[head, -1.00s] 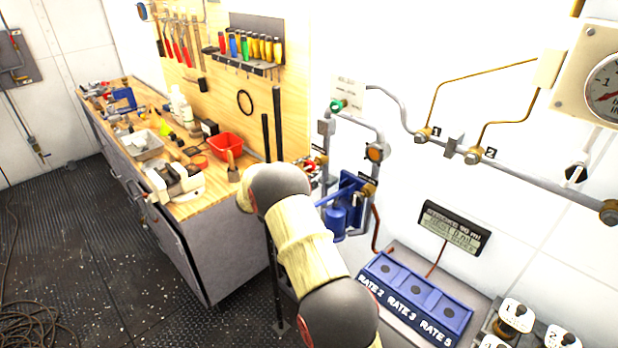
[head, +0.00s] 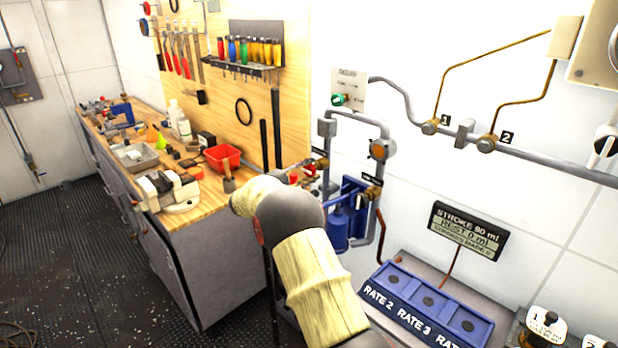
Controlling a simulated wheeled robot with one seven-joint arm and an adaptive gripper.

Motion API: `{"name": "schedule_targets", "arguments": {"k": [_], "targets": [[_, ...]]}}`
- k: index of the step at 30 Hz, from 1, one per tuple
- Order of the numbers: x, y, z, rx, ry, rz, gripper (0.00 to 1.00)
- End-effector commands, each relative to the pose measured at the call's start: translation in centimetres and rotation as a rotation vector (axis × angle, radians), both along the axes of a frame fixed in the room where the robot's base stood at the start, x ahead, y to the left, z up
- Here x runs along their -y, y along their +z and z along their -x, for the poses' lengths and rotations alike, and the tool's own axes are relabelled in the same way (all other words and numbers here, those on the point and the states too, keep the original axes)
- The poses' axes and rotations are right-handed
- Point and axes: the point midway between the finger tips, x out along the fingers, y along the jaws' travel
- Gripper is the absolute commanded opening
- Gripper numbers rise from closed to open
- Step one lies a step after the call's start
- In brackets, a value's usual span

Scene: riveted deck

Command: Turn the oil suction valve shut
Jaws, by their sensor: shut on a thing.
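A brass valve (head: 320,164) with a small black tag sits on the left leg of the grey pipe loop on the wall. I cannot read its tag. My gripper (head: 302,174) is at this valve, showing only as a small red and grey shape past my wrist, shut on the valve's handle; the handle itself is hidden. A second brass valve (head: 371,192) with a black tag and a pale lever sits on the right leg, above the blue pump (head: 338,229). My arm covers the lower middle of the view.
A green relief knob (head: 339,99) is above the loop. A wooden workbench (head: 200,207) with a red bin (head: 222,158) and tools stands left. A blue rate box (head: 400,292) and a stroke display (head: 467,231) are right of my arm.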

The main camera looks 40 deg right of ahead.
Motion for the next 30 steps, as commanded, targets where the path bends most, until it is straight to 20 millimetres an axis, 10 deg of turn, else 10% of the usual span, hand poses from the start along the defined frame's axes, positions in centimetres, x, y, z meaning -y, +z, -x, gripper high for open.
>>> {"name": "schedule_targets", "arguments": {"k": [17, 18, 30], "targets": [[-0.01, -0.1, 0.02, 0.028, 0.0, -0.004, 0.09], [-0.01, -0.11, 0.02, 0.028, 0.0, -0.004, 0.37], [0.0, -0.05, 0.02, 0.027, 0.0, -0.003, 0.54]]}}
